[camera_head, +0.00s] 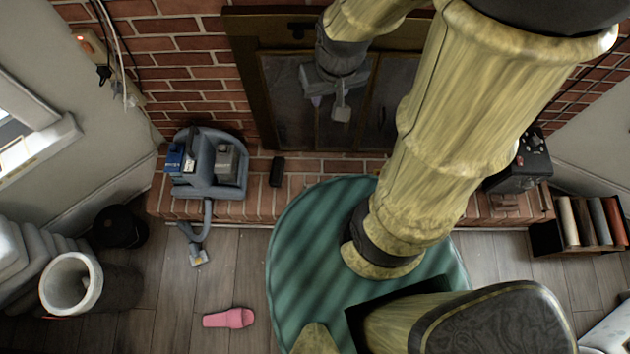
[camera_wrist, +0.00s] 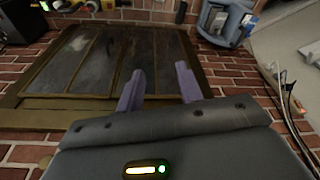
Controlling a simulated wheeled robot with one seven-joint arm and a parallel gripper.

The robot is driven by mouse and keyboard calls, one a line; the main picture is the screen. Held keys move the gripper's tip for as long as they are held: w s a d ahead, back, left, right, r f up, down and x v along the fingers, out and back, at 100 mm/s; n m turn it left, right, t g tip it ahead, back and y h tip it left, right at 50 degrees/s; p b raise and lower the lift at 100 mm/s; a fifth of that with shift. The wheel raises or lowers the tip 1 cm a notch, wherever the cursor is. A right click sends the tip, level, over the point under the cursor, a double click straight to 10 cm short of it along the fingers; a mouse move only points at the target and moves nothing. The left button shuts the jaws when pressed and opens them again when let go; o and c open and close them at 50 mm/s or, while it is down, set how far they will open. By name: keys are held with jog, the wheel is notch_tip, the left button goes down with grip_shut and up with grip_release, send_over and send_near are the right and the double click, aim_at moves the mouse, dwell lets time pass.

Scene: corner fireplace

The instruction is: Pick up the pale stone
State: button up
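I cannot clearly make out a pale stone in either view. My gripper (camera_head: 328,100) is high in front of the fireplace doors in the head view, with its fingers pointing down in the picture. In the wrist view my gripper (camera_wrist: 160,70) shows two grey-purple fingers standing apart with nothing between them. The brick hearth (camera_head: 252,197) lies below. Part of it and of the floor is hidden behind my arm in the head view.
A blue-grey vacuum-like machine (camera_head: 208,183) with a hose stands on the left hearth, beside a small black object (camera_head: 277,172). A black box (camera_head: 520,162) is at right. A pink slipper (camera_head: 229,318), green round rug (camera_head: 300,245) and grey bin (camera_head: 72,283) are on the floor.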

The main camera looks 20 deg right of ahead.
jog(key=shift+w, duration=0.3)
jog(key=shift+o, duration=0.6)
jog(key=shift+s, duration=0.1)
jog(key=o, duration=0.4)
jog(key=shift+f, duration=0.15)
jog(key=o, duration=0.4)
jog(key=w+a+f+n+g+b, duration=0.1)
jog(key=w+f+n+b, duration=0.1)
jog(key=f+b, duration=0.6)
jog(key=w+a+f+n+g+h+b, duration=0.1)
jog(key=w+f+n+b, duration=0.1)
jog(key=f+b, duration=0.5)
jog(key=w+a+f+n+g+b, duration=0.1)
jog(key=w+f+n+b, duration=0.2)
jog(key=f+b, duration=0.5)
notch_tip(320, 180, down, 10)
jog(key=shift+r+h+b, duration=0.25)
jog(key=shift+h+b, duration=0.05)
jog(key=shift+h, duration=0.1)
jog(key=shift+o, duration=0.2)
jog(key=n+g+h+b, duration=0.15)
jog(key=n+b, duration=0.45)
jog(key=b, duration=1.3)
send_near(313, 189)
jog(key=shift+h, duration=0.45)
jog(key=v, duration=0.5)
jog(key=shift+a, duration=0.45)
jog(key=b+x, duration=0.6)
jog(key=x, duration=0.6)
